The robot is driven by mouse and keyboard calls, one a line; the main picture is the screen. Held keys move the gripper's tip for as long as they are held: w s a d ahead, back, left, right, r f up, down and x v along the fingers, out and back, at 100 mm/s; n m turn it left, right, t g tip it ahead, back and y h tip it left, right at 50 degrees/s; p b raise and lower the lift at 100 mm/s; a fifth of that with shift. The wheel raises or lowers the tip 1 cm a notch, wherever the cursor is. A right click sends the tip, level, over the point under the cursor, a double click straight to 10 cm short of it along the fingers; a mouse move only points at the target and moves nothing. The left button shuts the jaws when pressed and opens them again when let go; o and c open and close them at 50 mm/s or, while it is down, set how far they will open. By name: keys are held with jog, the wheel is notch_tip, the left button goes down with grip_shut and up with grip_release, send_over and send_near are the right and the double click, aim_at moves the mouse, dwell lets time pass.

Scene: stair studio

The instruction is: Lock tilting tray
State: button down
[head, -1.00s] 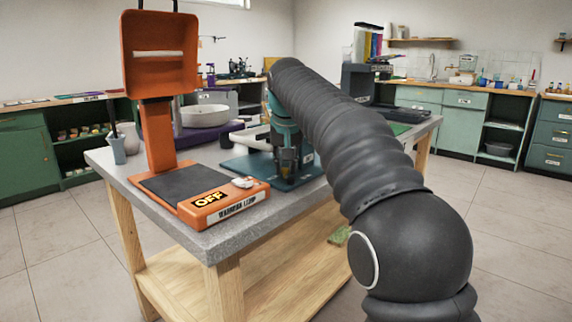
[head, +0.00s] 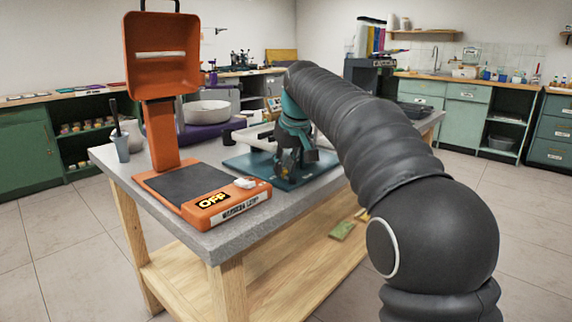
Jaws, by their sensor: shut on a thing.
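A teal base plate (head: 238,162) lies on the grey bench top. A pale tray-like piece (head: 252,137) stands just behind it; I take these as the tilting tray, but most of it is hidden behind my wrist. My gripper (head: 287,176), teal and dark, points down over the middle of the plate. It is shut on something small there. The held part is hidden by the fingers, so I cannot tell its shape or whether the tray is level.
A white bowl (head: 207,113) sits behind on a purple base. A green item (head: 342,230) lies on the lower shelf. The floor is clear.

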jog(key=c, duration=1)
grip_release()
jog(key=shift+v, duration=6)
jog(key=shift+s, duration=0.1)
